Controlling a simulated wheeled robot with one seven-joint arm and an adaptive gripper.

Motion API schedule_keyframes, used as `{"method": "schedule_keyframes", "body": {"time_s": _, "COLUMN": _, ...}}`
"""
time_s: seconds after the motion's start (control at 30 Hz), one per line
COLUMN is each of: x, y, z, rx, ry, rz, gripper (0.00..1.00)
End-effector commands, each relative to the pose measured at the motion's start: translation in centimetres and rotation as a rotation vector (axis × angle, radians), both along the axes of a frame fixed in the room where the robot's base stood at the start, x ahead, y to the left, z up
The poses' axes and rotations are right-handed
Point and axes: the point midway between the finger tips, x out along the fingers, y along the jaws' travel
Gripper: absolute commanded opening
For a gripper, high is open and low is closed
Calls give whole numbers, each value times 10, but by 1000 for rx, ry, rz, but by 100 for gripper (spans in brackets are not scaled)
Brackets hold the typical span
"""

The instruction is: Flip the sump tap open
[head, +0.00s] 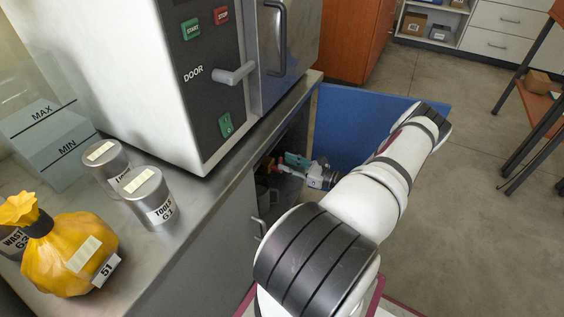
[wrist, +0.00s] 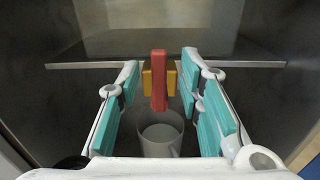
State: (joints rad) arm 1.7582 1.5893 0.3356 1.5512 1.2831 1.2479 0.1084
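The sump tap shows in the wrist view as a red lever (wrist: 159,80) in front of a yellow body (wrist: 147,80). The lever stands upright in the picture. My gripper (wrist: 160,95) is open, with one teal-padded finger on each side of the lever and a clear gap to both. In the head view my gripper (head: 304,163) reaches into the open cupboard under the bench. A small red part (head: 282,169) shows beside it there, and most of the tap is hidden. A grey cup-like vessel (wrist: 160,148) is below the lever in the wrist view.
The blue cupboard door (head: 350,125) stands open behind my arm. The bench edge (head: 262,140) and incubator (head: 150,80) are above and left. A metal bar (wrist: 100,65) crosses behind the tap. Tins (head: 150,198) and a yellow bag (head: 72,250) are on the bench.

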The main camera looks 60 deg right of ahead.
Motion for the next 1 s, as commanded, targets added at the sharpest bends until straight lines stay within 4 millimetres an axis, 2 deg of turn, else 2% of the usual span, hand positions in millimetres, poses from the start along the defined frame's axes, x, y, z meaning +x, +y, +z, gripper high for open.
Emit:
{"method": "schedule_keyframes", "body": {"time_s": 0.03, "x": -12, "y": -2, "z": 0, "rx": -1, "ry": 3, "rz": -4, "gripper": 33}}
{"method": "schedule_keyframes", "body": {"time_s": 0.2, "x": -47, "y": -4, "z": 0, "rx": 1, "ry": 2, "rz": -3, "gripper": 33}}
{"method": "schedule_keyframes", "body": {"time_s": 0.4, "x": -76, "y": -6, "z": -1, "rx": 1, "ry": 1, "rz": -2, "gripper": 33}}
{"method": "schedule_keyframes", "body": {"time_s": 0.6, "x": -87, "y": -7, "z": -1, "rx": 1, "ry": 1, "rz": -1, "gripper": 33}}
{"method": "schedule_keyframes", "body": {"time_s": 1.0, "x": -88, "y": -7, "z": 0, "rx": 1, "ry": 1, "rz": -1, "gripper": 33}}
